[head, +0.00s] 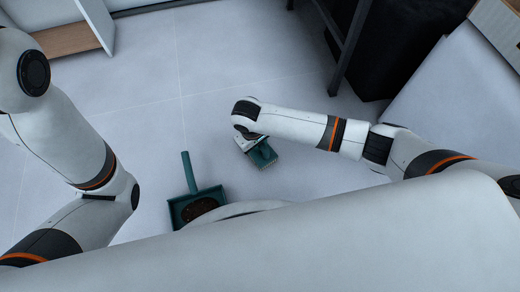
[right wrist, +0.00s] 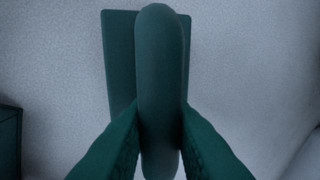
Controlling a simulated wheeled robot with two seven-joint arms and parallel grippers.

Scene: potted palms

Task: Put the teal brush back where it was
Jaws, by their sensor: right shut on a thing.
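The teal brush (head: 264,156) is in my right gripper (head: 246,140), right of the dustpan in the head view. Its bristle end shows, low over or on the floor; I cannot tell if it touches. In the right wrist view the two fingers (right wrist: 160,112) are shut on the brush's rounded handle (right wrist: 160,60), with the flat brush head (right wrist: 118,60) behind it. The teal dustpan (head: 188,192) lies on the floor with dark brown bits in its pan. My left arm shows at the left, but its gripper is out of view.
The pale tiled floor (head: 150,100) is clear around the brush and dustpan. A dark metal frame (head: 349,45) and a black bulky thing (head: 400,40) stand at the back right. A white and wooden unit (head: 70,38) is at the back left. A dark edge (right wrist: 10,140) shows in the right wrist view.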

